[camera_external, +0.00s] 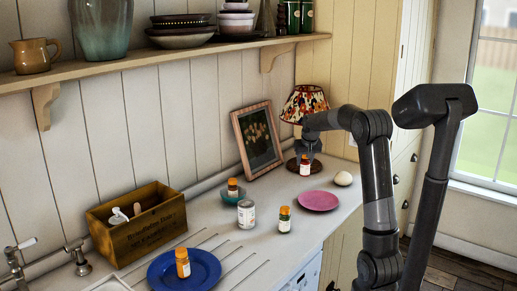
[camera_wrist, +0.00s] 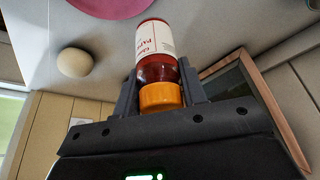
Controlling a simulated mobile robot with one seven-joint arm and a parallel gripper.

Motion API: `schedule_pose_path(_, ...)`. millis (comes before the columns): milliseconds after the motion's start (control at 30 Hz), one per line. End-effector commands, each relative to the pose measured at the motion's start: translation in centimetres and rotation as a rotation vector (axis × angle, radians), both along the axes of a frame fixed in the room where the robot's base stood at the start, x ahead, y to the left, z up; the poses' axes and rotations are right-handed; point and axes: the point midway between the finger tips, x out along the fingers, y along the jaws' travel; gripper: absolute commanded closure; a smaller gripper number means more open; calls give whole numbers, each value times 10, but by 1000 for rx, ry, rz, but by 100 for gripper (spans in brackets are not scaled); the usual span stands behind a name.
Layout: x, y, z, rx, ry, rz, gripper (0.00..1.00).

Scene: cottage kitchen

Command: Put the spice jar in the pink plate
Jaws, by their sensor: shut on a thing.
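The spice jar (camera_wrist: 157,57) has an orange cap, red contents and a white label. My gripper (camera_wrist: 158,88) is shut on it, with a finger on each side near the cap end. In the external view the jar (camera_external: 305,168) hangs below my gripper (camera_external: 307,155) in front of the lamp base; I cannot tell how far its bottom is from the counter. The pink plate (camera_external: 318,201) lies flat and empty on the counter, nearer the camera than the jar. The plate's edge also shows at the top of the wrist view (camera_wrist: 110,6).
A white egg (camera_external: 343,178) lies right of the plate. A picture frame (camera_external: 257,139) and lamp (camera_external: 303,103) stand behind. A wooden box (camera_external: 148,233) is left.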

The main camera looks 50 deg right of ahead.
Motion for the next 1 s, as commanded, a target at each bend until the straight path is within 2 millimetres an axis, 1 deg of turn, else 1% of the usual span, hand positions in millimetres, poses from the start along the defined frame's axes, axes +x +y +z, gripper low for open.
schedule_pose_path(33, -25, -11, 3, -1, 1, -6, 87)
schedule_pose_path(67, -38, -16, 4, -1, 2, -4, 87)
schedule_pose_path(100, -57, -22, 5, 0, 3, -1, 87)
schedule_pose_path(167, -84, -30, 5, 1, 4, 4, 87)
schedule_pose_path(200, -101, -34, 6, 1, 3, 5, 87)
schedule_pose_path(300, -138, -41, 6, 2, -3, 12, 87)
schedule_pose_path(400, -165, -43, 5, 2, -9, 17, 87)
schedule_pose_path(500, -180, -44, 4, 1, -12, 23, 87)
schedule_pose_path(567, -180, -42, 1, 2, -13, 24, 87)
schedule_pose_path(667, -169, -37, -8, 2, -12, 29, 87)
schedule_pose_path(900, -118, -15, -42, 3, -10, 31, 87)
schedule_pose_path(1000, -99, -7, -53, 2, -10, 30, 87)
